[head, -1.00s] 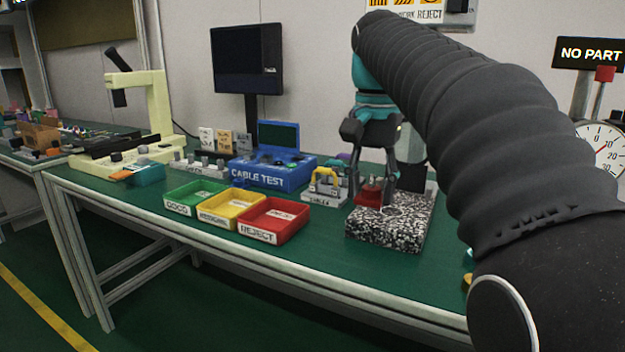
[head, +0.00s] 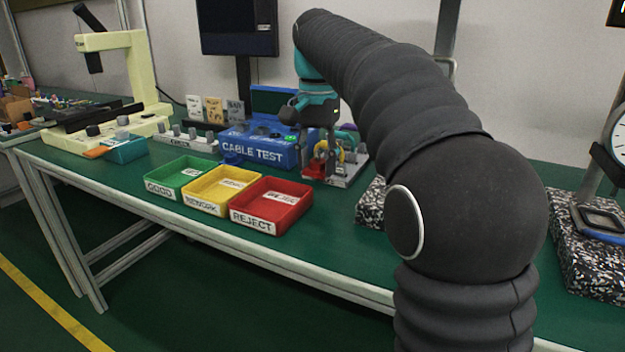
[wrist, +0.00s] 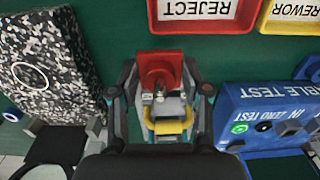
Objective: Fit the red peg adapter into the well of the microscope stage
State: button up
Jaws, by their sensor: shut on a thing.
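My gripper (head: 319,165) is shut on the red peg adapter (wrist: 160,66), which shows between the two fingers in the wrist view. In the head view the adapter (head: 317,171) is a small red patch, partly covered by the fingers. The cream microscope (head: 146,68) stands at the far left of the bench, well apart from my gripper. Its dark stage (head: 88,118) lies low beside the column. I cannot make out the well in the stage.
A grey fixture with a yellow loop (wrist: 170,127) lies below my gripper. The blue cable test box (head: 255,150) stands to its left. Green (head: 160,190), yellow (head: 199,202) and red (head: 252,224) bins line the front. A speckled block (wrist: 45,60) also shows in the wrist view.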

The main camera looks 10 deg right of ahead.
jog(key=shift+w+a+f, duration=0.25)
jog(key=shift+w+f, duration=0.05)
jog(key=shift+w, duration=0.1)
jog(key=shift+f+b, duration=0.55)
jog(key=shift+f, duration=1.4)
jog(key=shift+f, duration=0.1)
jog(key=o, duration=1.2)
